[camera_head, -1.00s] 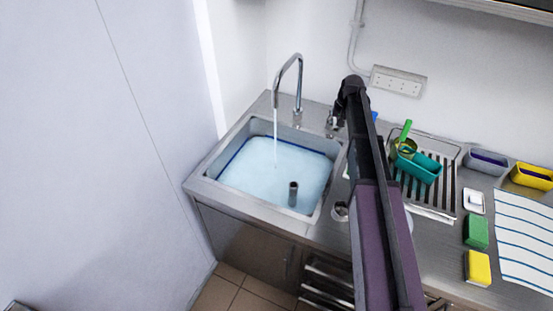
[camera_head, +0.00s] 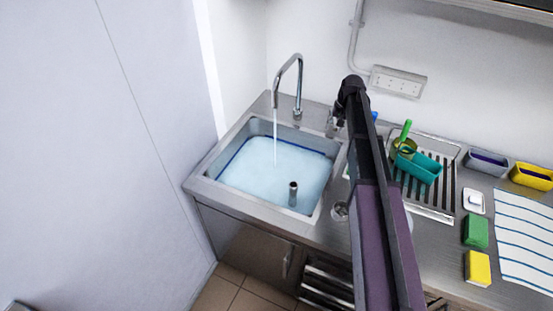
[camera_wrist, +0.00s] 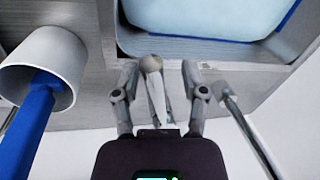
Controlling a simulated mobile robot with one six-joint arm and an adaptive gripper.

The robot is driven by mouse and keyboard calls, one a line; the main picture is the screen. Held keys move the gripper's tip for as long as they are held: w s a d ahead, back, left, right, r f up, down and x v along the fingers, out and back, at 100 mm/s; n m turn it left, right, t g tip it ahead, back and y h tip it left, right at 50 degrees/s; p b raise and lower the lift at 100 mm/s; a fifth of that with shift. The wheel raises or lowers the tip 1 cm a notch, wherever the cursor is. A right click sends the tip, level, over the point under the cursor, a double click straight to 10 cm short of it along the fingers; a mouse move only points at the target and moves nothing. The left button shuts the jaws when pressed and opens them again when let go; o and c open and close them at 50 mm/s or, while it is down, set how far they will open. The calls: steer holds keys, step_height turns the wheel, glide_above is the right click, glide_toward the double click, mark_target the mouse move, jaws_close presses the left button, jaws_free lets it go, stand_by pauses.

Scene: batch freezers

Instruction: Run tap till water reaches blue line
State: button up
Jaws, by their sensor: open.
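The steel sink basin (camera_head: 229,130) holds pale blue water (camera_head: 262,178). The dark blue line (camera_head: 234,151) runs along the basin wall at the left and back, and the water surface lies close against it. The curved tap (camera_head: 299,77) is running, and a thin stream falls into the water. My gripper (camera_wrist: 160,68) is open, with its two fingers on either side of a pale, round-ended tap lever (camera_wrist: 151,64). I cannot tell whether they touch it. In the head view my arm partly hides the gripper beside the tap base.
A standing pipe (camera_head: 293,193) rises from the water. To the right are a drying rack (camera_head: 447,207) with a teal scoop (camera_head: 420,167), a green sponge (camera_head: 475,231), a yellow sponge (camera_head: 478,268) and a striped cloth (camera_head: 525,240). The wrist view shows a white cup (camera_wrist: 62,50) with a blue-handled tool (camera_wrist: 30,125).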

stand_by(0.3)
step_height(320, 180, up, 14)
steer(key=s+d+p, duration=0.2)
steer(key=d+p, duration=0.1)
steer(key=p, duration=1.1)
steer(key=shift+f, duration=0.3)
steer(key=a+f+b, duration=0.1)
steer(key=f+b, duration=0.7)
steer(key=b, duration=0.1)
steer(key=a+f+b, duration=0.1)
steer(key=f+b, duration=0.3)
steer(key=f, duration=0.1)
steer(key=shift+w+a+f+b, duration=0.1)
steer(key=shift+w+a+b, duration=0.1)
steer(key=shift+a+b, duration=0.15)
jaws_close()
